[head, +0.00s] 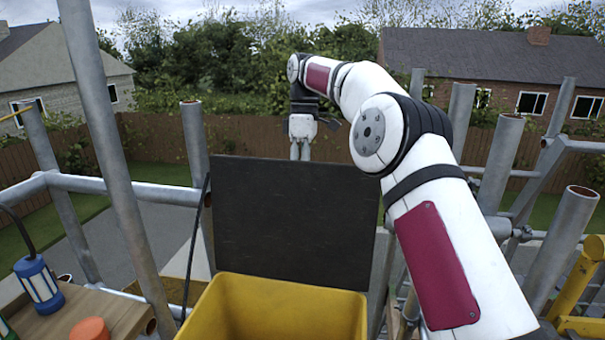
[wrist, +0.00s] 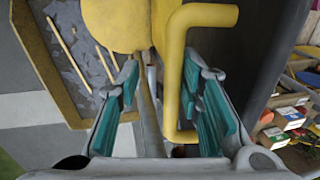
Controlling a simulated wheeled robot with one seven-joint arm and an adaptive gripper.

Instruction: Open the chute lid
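The chute lid (head: 295,222) is a dark flat panel, standing about upright at the back of the yellow chute (head: 270,308), whose mouth is uncovered. In the wrist view the dark lid (wrist: 243,60) is on the right, with a bent yellow handle (wrist: 185,85) on its face. My gripper (head: 300,152) is behind the lid's top edge in the head view; its fingertips are partly hidden there. In the wrist view my gripper (wrist: 165,95) has its teal-padded fingers apart, with the handle between them, nearer the right finger. The fingers do not appear closed on it.
Grey scaffold poles (head: 110,150) stand at left and right. A wooden board (head: 75,312) at lower left holds a blue lantern-like item (head: 39,284). A skip with rubble (wrist: 75,70) lies below in the wrist view. Boxes of coloured items (wrist: 290,118) are at right.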

